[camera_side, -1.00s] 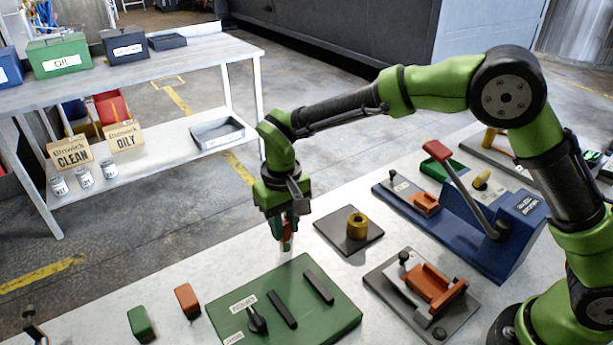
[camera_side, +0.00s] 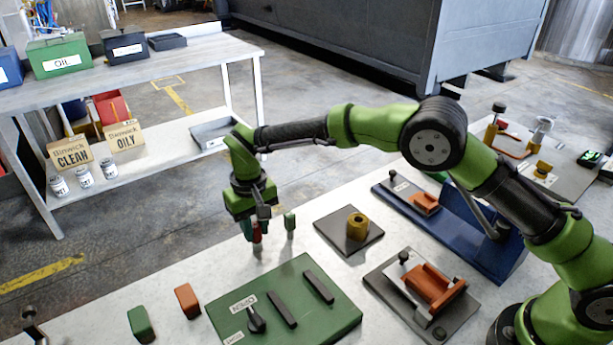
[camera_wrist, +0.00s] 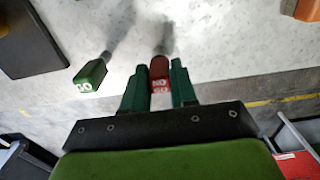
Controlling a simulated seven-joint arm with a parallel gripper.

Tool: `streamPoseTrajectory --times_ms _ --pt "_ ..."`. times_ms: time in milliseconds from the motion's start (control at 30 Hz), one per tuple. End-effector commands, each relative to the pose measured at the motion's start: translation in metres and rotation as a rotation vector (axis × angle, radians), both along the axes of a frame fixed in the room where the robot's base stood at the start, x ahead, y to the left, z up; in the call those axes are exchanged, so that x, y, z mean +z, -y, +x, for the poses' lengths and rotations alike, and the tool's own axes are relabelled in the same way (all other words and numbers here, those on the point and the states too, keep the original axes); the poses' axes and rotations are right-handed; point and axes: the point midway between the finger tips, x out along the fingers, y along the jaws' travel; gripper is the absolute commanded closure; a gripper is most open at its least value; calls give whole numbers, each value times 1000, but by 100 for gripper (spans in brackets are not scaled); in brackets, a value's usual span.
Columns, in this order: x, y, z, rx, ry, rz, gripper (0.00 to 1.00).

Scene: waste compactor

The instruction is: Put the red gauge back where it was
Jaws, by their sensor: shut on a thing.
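My gripper (camera_side: 251,232) is shut on the red gauge (camera_side: 257,235), near the far edge of the pale bench. In the wrist view the red gauge (camera_wrist: 159,72) is pinched between the two green fingers, its marked end facing the camera. Its lower end is at or just above the bench top; I cannot tell if it touches. A green gauge (camera_side: 290,222) stands upright by itself, to the right of my gripper and apart from it. It also shows in the wrist view (camera_wrist: 90,75), left of the red one.
A green panel (camera_side: 330,309) with black bars lies in front. A dark plate (camera_side: 330,238) with a brass part is to the right. A green block (camera_side: 141,324) and an orange block (camera_side: 187,301) lie at the front left. Bare bench surrounds my gripper.

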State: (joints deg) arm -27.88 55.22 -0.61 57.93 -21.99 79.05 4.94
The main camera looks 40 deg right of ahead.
Motion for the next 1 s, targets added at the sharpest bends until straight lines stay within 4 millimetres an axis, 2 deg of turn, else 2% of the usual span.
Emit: streamPoseTrajectory --times_ms 267,300,433,767,867,1000 --pt "-3 0 0 -1 -1 0 97" --pt "-3 0 0 -1 0 0 67" --pt "-3 0 0 -1 0 0 47" --pt "1 0 0 -1 1 1 47" --pt "12 0 1 -1 3 2 47" --pt "39 0 1 -1 6 2 47"
